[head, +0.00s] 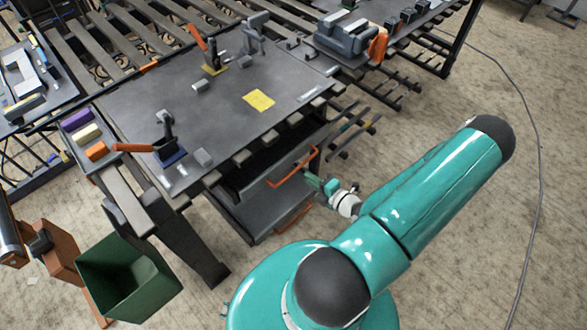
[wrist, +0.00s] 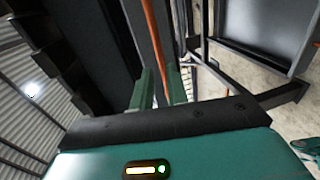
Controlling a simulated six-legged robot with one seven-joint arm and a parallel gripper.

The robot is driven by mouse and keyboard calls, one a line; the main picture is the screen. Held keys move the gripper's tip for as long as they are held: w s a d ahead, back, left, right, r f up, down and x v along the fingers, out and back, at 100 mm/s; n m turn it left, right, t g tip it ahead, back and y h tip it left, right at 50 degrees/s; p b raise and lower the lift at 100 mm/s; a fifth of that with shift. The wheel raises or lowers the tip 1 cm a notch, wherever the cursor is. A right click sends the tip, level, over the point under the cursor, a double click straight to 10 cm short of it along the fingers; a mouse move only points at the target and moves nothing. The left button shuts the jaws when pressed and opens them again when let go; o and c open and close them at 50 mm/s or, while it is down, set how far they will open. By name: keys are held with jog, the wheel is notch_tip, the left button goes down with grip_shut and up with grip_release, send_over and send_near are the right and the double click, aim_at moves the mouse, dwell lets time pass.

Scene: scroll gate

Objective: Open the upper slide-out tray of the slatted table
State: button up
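The slatted table (head: 150,100) has a dark top with several tools on it. Under its near edge is a dark grey tray front (head: 245,200). An orange bar handle (head: 292,170) stands out from the upper part, and a second orange handle (head: 293,219) shows lower down. My gripper (head: 316,184) is at the right end of the upper handle. In the wrist view, the two green fingers (wrist: 160,88) stand apart with the orange bar (wrist: 150,30) running between them. I cannot tell whether either finger touches it. The tray's inside is mostly hidden.
A green bin (head: 125,280) stands at the lower left, beside a brown box (head: 60,252). Dark rods (head: 350,130) stick out right of the trays. A cable (head: 540,150) lies on the floor at right.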

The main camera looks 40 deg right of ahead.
aim_at(296, 169)
jog(key=x, duration=0.7)
jog(key=shift+w+a, duration=0.1)
jog(key=shift+w, duration=0.3)
grip_shut()
